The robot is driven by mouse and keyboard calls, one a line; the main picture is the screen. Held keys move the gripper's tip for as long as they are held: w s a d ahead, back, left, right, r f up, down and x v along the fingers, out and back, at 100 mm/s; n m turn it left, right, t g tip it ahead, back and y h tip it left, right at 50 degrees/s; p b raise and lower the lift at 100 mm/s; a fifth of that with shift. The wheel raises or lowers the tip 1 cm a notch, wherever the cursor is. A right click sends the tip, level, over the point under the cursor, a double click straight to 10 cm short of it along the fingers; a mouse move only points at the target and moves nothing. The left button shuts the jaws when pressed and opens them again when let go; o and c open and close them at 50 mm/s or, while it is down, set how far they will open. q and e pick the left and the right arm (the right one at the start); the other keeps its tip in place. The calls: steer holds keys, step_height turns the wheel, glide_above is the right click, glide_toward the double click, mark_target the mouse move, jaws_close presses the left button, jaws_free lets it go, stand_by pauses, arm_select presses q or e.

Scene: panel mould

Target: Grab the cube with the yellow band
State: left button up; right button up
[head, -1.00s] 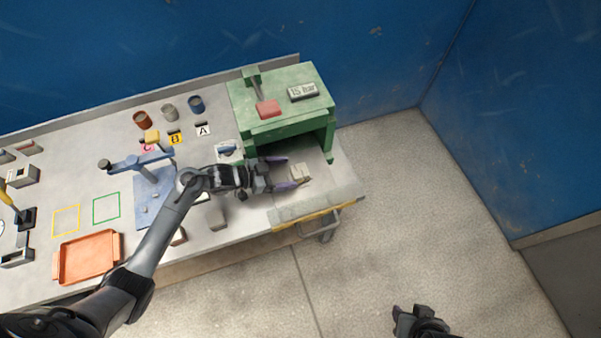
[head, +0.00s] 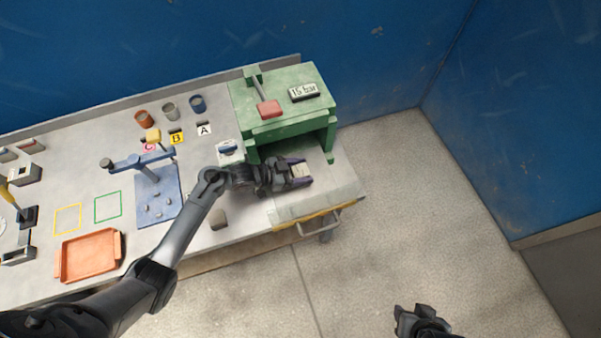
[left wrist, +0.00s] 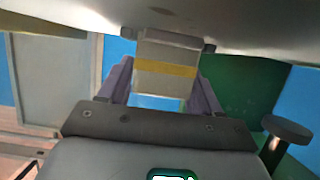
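The cube with the yellow band (left wrist: 166,68) is pale, with a yellow stripe across it, and sits between the two fingers of my left gripper (left wrist: 163,82) in the left wrist view. In the head view the pale cube (head: 300,171) lies on the table's right part, in front of the green press. My left gripper (head: 300,172) reaches it from the left, one finger on each side. The fingers look open, very close to the cube's sides; firm contact does not show. My right gripper (head: 420,320) is low at the picture's bottom, far from the table.
The green press (head: 285,110) with a red-ended lever stands just behind the cube. A blue fixture plate (head: 158,200), an orange tray (head: 90,257) and several cups stand further left. A small grey-brown block (head: 218,219) lies near the front edge. The floor to the right is clear.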

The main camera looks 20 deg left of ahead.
arm_select(q)
steer(key=c, duration=0.7)
steer(key=shift+r, duration=0.1)
